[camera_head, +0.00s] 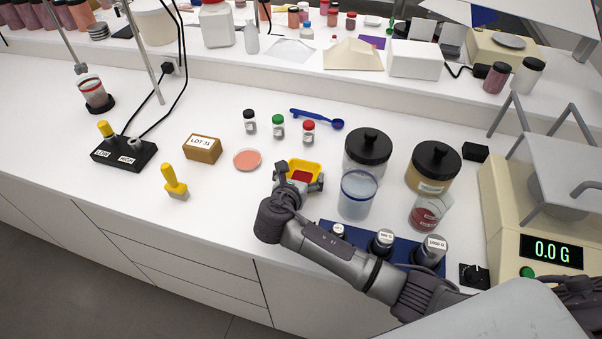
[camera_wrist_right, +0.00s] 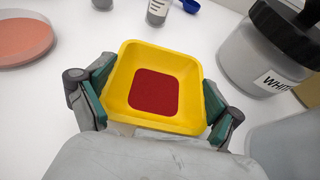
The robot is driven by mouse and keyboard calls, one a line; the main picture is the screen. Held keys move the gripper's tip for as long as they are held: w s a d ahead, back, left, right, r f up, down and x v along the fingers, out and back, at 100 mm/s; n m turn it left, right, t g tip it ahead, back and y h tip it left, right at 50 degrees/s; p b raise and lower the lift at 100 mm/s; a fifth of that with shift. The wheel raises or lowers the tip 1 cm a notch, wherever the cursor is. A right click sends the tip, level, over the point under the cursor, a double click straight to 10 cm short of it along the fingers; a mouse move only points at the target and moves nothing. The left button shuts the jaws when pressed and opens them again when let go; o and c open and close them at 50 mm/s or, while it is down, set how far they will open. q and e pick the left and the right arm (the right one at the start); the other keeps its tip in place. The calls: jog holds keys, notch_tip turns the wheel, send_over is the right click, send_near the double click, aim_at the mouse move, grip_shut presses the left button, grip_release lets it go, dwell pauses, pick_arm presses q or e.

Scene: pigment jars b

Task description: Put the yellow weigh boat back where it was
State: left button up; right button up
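The yellow weigh boat (camera_head: 304,164) holds dark red powder and is near the front middle of the bench. In the right wrist view the boat (camera_wrist_right: 140,113) fills the space between the fingers of my right gripper (camera_wrist_right: 158,95). The teal pads lie against its left and right sides, so the gripper looks shut on it. In the head view my right gripper (camera_head: 298,184) partly hides the boat. Whether the boat touches the bench or is just above it is hard to tell. My left gripper is not in view.
A pink-filled dish (camera_head: 247,159) and a LOT 31 box (camera_head: 202,148) are left of the boat. A clear blue-rimmed beaker (camera_head: 357,196) and black-lidded jars (camera_head: 367,150) stand close right. A blue rack (camera_head: 327,225) lies beside my arm. A scale (camera_head: 505,225) reads 0.0 G.

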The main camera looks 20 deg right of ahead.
dwell(0.3)
jog(key=shift+r, duration=0.2)
jog(key=v, duration=1.2)
jog(key=shift+b, duration=0.3)
jog(key=shift+f, duration=0.1)
